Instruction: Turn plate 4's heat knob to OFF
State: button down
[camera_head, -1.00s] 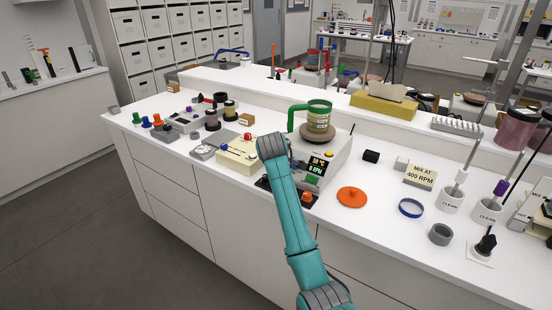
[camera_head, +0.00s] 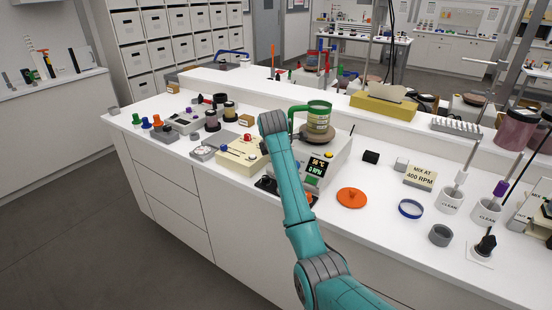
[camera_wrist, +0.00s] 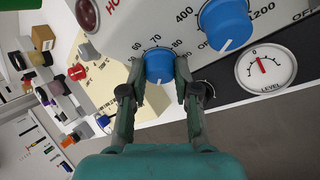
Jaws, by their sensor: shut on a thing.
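The hotplate (camera_head: 335,159) stands on the bench with a small lit display (camera_head: 317,167) on its front. In the wrist view a blue heat knob (camera_wrist: 159,66) sits on its front panel (camera_wrist: 135,25), inside a temperature scale. My gripper (camera_wrist: 160,75) is shut on this knob, one finger on each side. The knob's pointer is hard to make out, and no plate number is readable. A second blue knob (camera_wrist: 225,22) with an RPM scale sits to the upper right, clear of the fingers. In the head view my arm hides the gripper and the knobs.
A green-handled jar (camera_head: 319,119) stands on the hotplate. A cream box (camera_head: 239,158) is left of my arm. An orange disc (camera_head: 351,198) and a round dish (camera_head: 411,208) lie to the right. A level gauge (camera_wrist: 265,67) is beside the knobs.

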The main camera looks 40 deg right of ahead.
dwell(0.4)
jog(key=c, duration=0.8)
grip_release()
jog(key=shift+c, duration=0.2)
jog(key=v, duration=1.2)
jog(key=shift+w, duration=0.1)
